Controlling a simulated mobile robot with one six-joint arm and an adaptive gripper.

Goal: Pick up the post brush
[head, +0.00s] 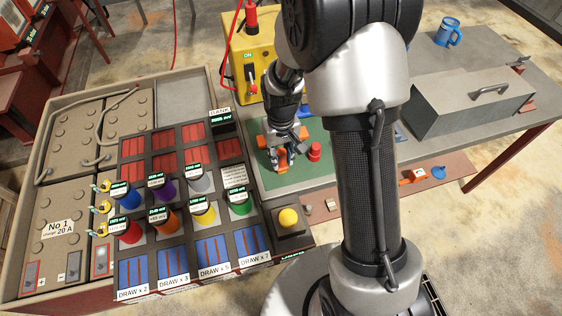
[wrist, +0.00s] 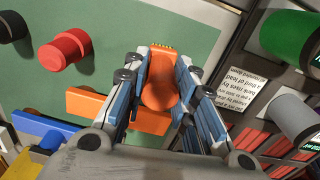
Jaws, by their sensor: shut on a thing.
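The post brush (wrist: 160,92) is orange with a rounded body and a short row of yellowish bristles at its far end. In the wrist view it lies between the two fingers of my gripper (wrist: 165,72), which are shut on it. In the head view my gripper (head: 281,160) points down over the green mat (head: 255,178), with orange showing at its fingers. An orange bar (wrist: 90,105) passes behind the left finger; I cannot tell if it is joined to the brush. I cannot tell whether the brush touches the mat.
A red cylinder (head: 315,151) stands on the mat right of my gripper. Left is a battery rack (head: 150,158) with several coloured cylinders. A yellow box (head: 252,60) with a switch stands behind. A grey toolbox (head: 470,100) and blue mug (head: 448,32) are at the right.

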